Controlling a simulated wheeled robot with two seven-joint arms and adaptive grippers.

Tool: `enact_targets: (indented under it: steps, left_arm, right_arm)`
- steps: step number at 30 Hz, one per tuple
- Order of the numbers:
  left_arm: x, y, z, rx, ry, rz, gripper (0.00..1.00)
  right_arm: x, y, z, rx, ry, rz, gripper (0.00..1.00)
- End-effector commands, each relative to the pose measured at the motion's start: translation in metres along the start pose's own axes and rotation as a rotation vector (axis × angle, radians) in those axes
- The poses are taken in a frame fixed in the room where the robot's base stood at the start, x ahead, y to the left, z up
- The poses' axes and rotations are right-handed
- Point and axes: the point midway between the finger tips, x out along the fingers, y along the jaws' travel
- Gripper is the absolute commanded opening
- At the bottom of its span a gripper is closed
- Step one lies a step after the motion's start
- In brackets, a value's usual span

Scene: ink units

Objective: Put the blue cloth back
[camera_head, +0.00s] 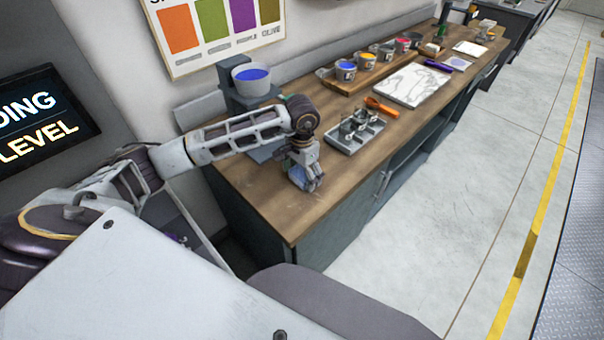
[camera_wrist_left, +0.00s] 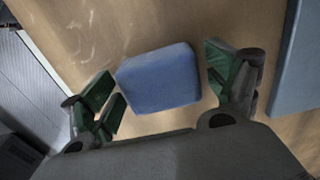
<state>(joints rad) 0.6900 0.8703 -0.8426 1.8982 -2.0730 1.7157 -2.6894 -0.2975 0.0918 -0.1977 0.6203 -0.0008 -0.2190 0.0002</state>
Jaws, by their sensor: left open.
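In the left wrist view, the blue cloth (camera_wrist_left: 158,78) is a thick folded block on the wooden bench top. It lies between the two green-padded fingers of my left gripper (camera_wrist_left: 168,88), which are open. A gap shows between the cloth and the right finger; the left finger is close to its edge. In the head view my left gripper (camera_head: 304,175) is low over the near end of the bench, with a bit of blue showing at the fingers. My right gripper is out of view.
The wooden bench (camera_head: 262,205) runs away to the upper right. Behind the gripper are a grey tray with small metal cups (camera_head: 352,132), a bucket of blue ink (camera_head: 251,80), an orange-handled tool (camera_head: 381,107) and a white drawing sheet (camera_head: 412,85). The bench's front edge is close.

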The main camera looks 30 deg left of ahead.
Motion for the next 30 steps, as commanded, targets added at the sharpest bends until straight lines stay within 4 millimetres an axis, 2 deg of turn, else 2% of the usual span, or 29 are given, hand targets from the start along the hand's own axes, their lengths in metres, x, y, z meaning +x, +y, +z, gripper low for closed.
enact_targets:
  steps: [5, 16, 30]
  left_arm:
    - [-0.012, 0.000, -0.001, 0.001, 0.004, 0.000, 0.88]
    - [-0.057, 0.000, -0.001, 0.001, 0.003, -0.001, 0.88]
    - [-0.110, 0.000, -0.001, 0.000, 0.002, -0.001, 0.88]
  right_arm:
    - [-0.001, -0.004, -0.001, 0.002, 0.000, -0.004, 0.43]
    - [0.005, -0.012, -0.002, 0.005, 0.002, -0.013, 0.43]
    - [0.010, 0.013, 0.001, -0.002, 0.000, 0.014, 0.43]
